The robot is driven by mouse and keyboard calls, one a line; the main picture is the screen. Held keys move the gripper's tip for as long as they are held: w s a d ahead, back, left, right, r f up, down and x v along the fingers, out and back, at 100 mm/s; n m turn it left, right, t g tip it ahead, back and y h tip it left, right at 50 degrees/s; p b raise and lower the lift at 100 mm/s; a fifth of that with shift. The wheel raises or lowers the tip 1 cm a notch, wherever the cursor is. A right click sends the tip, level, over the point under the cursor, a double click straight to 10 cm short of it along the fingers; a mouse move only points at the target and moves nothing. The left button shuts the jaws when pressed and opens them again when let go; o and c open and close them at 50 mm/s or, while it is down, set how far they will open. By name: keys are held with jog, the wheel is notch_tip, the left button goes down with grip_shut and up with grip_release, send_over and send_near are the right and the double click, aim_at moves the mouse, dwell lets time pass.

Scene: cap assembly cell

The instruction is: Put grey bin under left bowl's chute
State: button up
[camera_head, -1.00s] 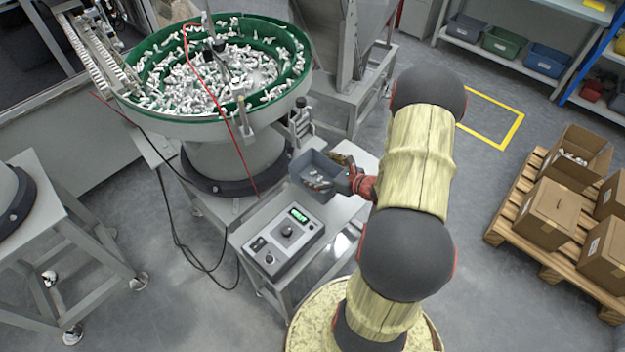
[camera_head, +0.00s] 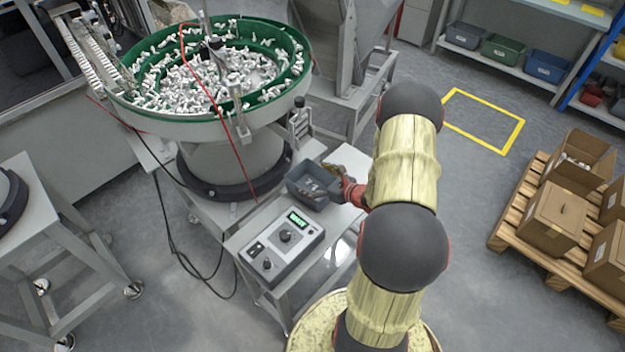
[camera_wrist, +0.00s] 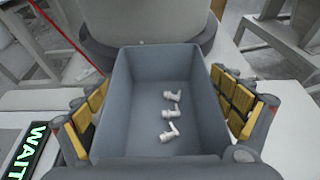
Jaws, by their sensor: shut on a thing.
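The grey bin (camera_head: 313,187) is at the back of the small steel table, beside the base of the white bowl feeder with a green rim (camera_head: 212,119). In the wrist view the grey bin (camera_wrist: 165,75) is upright with a few white parts (camera_wrist: 170,114) on its floor. My gripper (camera_head: 338,183) is at the bin's right side in the head view. In the wrist view my gripper (camera_wrist: 160,112) has its yellow-padded fingers on both side walls of the bin, shut on it. Whether the bin's underside touches the table is hidden.
A control box (camera_head: 282,240) with a green display stands just in front of the bin; its display reads WAIT in the wrist view (camera_wrist: 28,153). A steel hopper stand (camera_head: 345,95) is behind. A pallet with cardboard boxes (camera_head: 553,213) is at right. A yellow floor outline (camera_head: 484,120) is empty.

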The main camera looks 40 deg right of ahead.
jog(key=shift+f, duration=0.15)
jog(key=o, duration=1.3)
jog(key=shift+o, duration=0.2)
